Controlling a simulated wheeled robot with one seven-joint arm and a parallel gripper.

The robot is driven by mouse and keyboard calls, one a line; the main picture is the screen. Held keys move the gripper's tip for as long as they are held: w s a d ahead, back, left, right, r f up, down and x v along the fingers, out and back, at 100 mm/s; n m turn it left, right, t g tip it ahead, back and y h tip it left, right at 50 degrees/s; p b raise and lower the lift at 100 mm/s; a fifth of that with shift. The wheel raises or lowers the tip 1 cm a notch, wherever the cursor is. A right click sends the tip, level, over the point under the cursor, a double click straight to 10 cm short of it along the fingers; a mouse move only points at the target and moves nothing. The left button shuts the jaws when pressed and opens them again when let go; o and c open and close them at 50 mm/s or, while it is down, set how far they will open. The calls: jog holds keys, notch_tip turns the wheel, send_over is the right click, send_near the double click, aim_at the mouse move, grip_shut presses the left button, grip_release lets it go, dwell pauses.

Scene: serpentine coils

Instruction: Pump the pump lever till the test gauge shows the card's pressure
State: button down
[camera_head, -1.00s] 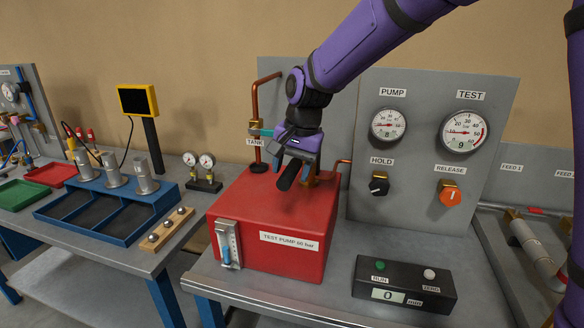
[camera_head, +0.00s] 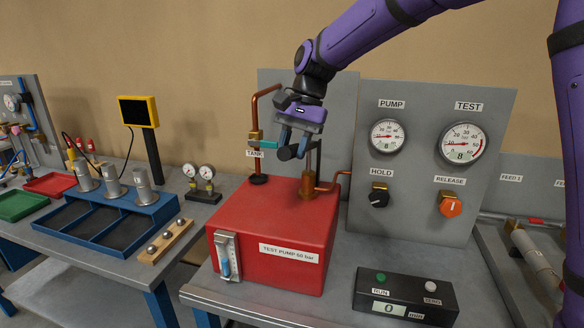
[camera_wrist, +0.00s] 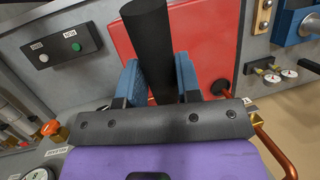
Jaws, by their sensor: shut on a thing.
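My gripper (camera_head: 292,148) is shut on the black grip of the pump lever (camera_head: 285,154), above the pump's top. In the wrist view the black lever grip (camera_wrist: 148,40) runs between the two blue fingers (camera_wrist: 160,85). The test gauge (camera_head: 462,143) has its needle low on the scale and a number that looks like 8. The pump gauge (camera_head: 388,136) also reads low, seemingly 8. I see no pressure card in these frames.
The black HOLD knob (camera_head: 379,196) and orange RELEASE knob (camera_head: 451,204) sit on the grey panel below the gauges. A black counter box (camera_head: 405,294) showing 0 lies at the front. Copper pipes (camera_head: 255,110) rise behind the pump. Another bench with blue trays stands left.

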jog(key=shift+w+d+r+g+y, duration=0.2)
jog(key=shift+w+r+g, duration=0.3)
jog(key=shift+r, duration=0.55)
jog(key=shift+w+d+r+g+y, duration=0.2)
jog(key=shift+w+r+g, duration=0.25)
jog(key=shift+r, duration=0.55)
jog(key=shift+w+d+r+g+y, duration=0.15)
jog(key=shift+w+r+g, duration=0.35)
jog(key=shift+r, duration=0.55)
jog(key=c, duration=0.8)
grip_release()
jog(key=v, duration=1)
jog(key=shift+r, duration=0.3)
jog(key=shift+d, duration=0.15)
